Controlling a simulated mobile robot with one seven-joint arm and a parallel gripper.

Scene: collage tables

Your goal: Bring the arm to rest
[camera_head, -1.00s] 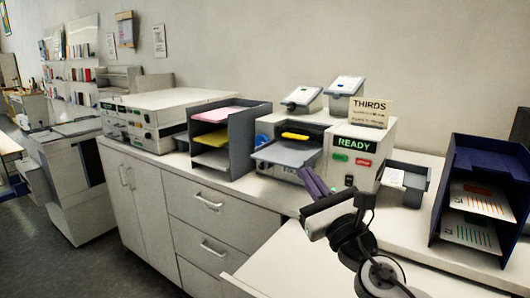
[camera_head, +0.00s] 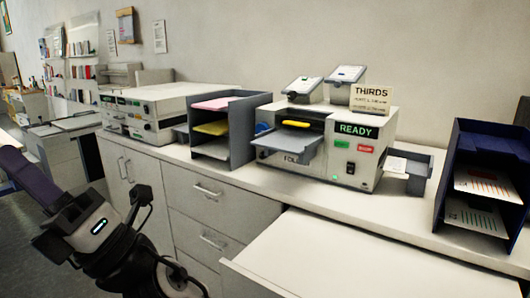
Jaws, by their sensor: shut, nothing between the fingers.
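My gripper (camera_head: 12,158) is at the left edge of the view, in front of the cabinets. Its purple fingers point up and left, shut and empty. My dark wrist and arm links run down to the bottom edge. The gripper is apart from the counter and its machines. The fingertips lie close to the picture edge.
A folding machine (camera_head: 345,150) reading READY stands on the counter (camera_head: 300,190). A grey tray rack (camera_head: 246,128) with coloured paper is left of it. A dark blue rack (camera_head: 455,165) stands at right. A bare pale surface (camera_head: 350,262) lies in front.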

